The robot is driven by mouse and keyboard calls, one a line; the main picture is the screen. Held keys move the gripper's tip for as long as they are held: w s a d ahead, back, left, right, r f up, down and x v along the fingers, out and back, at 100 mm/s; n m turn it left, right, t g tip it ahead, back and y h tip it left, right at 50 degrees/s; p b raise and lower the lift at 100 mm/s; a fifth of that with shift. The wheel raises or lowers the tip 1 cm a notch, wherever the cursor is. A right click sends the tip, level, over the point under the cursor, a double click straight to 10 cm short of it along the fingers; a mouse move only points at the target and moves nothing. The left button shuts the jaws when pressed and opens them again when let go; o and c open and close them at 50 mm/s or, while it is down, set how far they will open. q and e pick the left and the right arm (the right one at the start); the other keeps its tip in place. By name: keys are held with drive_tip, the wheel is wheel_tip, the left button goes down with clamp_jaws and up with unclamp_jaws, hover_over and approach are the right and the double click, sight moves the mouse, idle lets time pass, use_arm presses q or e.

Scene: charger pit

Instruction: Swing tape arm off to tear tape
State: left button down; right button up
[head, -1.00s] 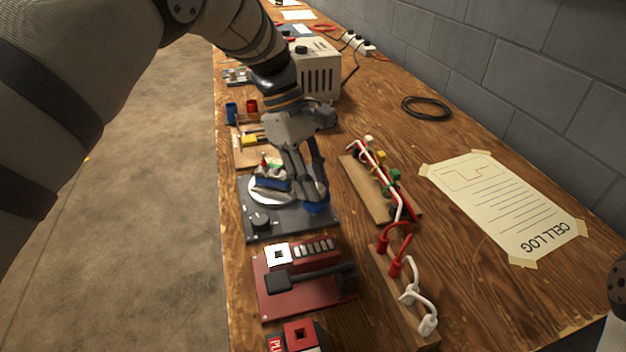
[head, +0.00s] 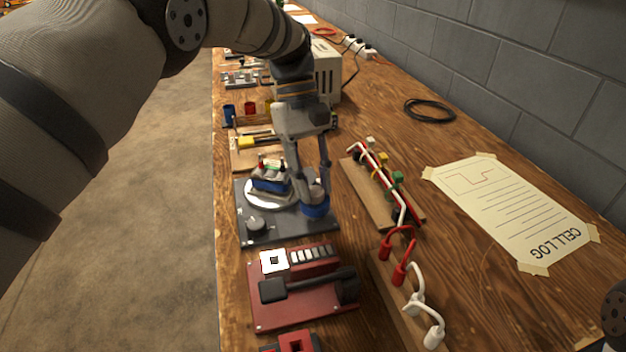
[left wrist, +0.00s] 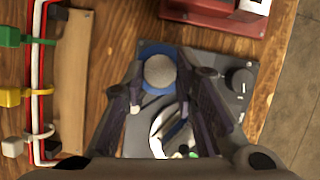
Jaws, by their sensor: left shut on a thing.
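A dark grey plate (head: 285,225) on the bench carries a white turntable (head: 253,203), a black knob (head: 257,222) and a blue tape roll (head: 316,210) at its right side. Blue and white wrapped parts (head: 270,178) sit on the turntable. My left gripper (head: 311,186) points down at the roll. In the left wrist view its fingers (left wrist: 160,85) stand either side of a grey round top (left wrist: 159,71) on the blue roll (left wrist: 148,50), and it is shut on this tape arm end. The rest of the tape arm is hidden. My right gripper is out of view.
A red board (head: 300,305) with a black lever lies in front of the plate. A wooden rail (head: 368,200) with coloured clips and cables stands close on the right. A beige box (head: 326,70) stands behind. The bench is clear by the cell log sheet (head: 500,205).

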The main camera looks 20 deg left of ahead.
use_arm(q)
drive_tip(key=c, duration=1.3)
unclamp_jaws()
drive_tip(key=v, duration=0.7)
drive_tip(key=shift+r, duration=0.2)
